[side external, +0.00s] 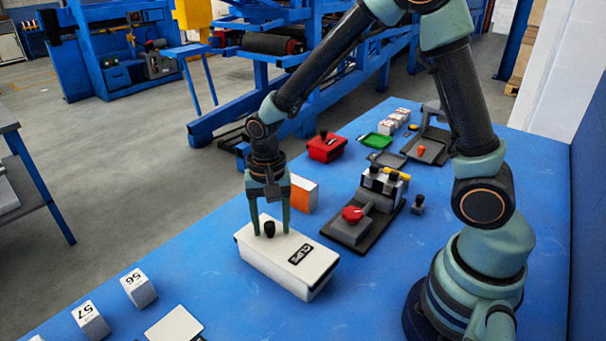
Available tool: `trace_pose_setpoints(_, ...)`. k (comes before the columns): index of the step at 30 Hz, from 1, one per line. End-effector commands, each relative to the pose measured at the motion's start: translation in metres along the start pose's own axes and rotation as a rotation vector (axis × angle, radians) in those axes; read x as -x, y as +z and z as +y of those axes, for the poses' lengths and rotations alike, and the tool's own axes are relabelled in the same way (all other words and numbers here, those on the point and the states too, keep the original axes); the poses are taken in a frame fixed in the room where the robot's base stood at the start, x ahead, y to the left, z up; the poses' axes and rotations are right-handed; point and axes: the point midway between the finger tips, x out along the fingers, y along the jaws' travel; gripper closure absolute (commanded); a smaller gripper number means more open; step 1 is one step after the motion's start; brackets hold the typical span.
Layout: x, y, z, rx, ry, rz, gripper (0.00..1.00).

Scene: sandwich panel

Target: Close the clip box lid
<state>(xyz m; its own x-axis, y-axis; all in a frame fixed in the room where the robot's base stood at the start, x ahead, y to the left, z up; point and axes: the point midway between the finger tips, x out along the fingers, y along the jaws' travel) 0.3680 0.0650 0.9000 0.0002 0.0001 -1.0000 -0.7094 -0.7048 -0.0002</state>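The clip box (283,265) is a white box with a dark "CLIPS" label, standing on the blue table in the lower middle of the side external view. Its white top carries a black knob (269,230). The top appears to lie over the box, but I cannot tell whether it is fully seated. My gripper (270,232) points straight down over the box. Its two fingers are apart, one on each side of the knob, with visible gaps to it. The fingertips are low, near the top surface; contact cannot be told.
A dark fixture with a red knob (353,214) stands right of the box. An orange and white block (303,194) is close behind my gripper. A red box (326,148) and green tray (377,141) lie farther back. Numbered white blocks (139,288) stand front left.

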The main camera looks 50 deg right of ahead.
Motion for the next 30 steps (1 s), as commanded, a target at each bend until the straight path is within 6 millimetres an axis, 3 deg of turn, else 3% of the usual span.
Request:
trace_pose_setpoints(6, 0.001, 0.001, -0.001, 0.002, 0.000, 0.000, 0.41)
trace_pose_setpoints(10, 0.013, 0.000, -0.002, 0.002, -0.003, 0.002, 0.41)
trace_pose_setpoints(22, 0.090, 0.000, -0.001, 0.001, -0.005, 0.003, 0.41)
trace_pose_setpoints(30, 0.118, 0.000, -0.001, 0.001, -0.002, 0.001, 0.41)
